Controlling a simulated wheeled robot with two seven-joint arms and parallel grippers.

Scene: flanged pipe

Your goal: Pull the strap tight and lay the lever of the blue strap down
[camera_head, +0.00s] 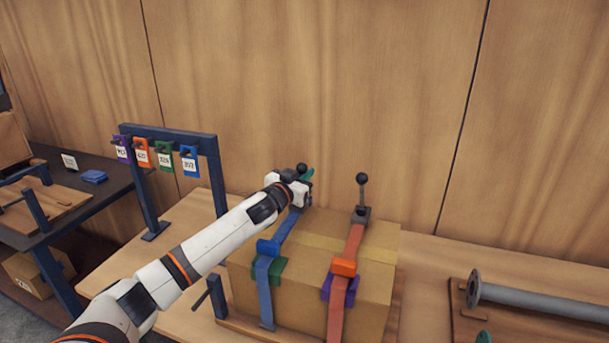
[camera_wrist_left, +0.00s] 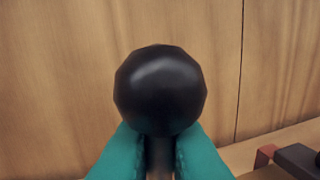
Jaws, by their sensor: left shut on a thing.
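The blue strap (camera_head: 286,228) runs over the top of a cardboard box (camera_head: 310,248) and down its front face, with a blue block (camera_head: 268,247) at the box's front top edge. Its lever stands at the far end of the strap and ends in a black ball knob (camera_head: 301,168). My left gripper (camera_head: 303,177) is shut on this lever just below the knob. In the left wrist view the knob (camera_wrist_left: 160,90) rises above the teal fingers, with the shaft between them. The gripper and wrist hide the lever's base.
An orange-red strap (camera_head: 353,245) lies to the right on the same box, its own lever (camera_head: 361,190) upright near my gripper. A rack with coloured tags (camera_head: 165,154) stands left. A grey flanged pipe (camera_head: 540,300) lies right.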

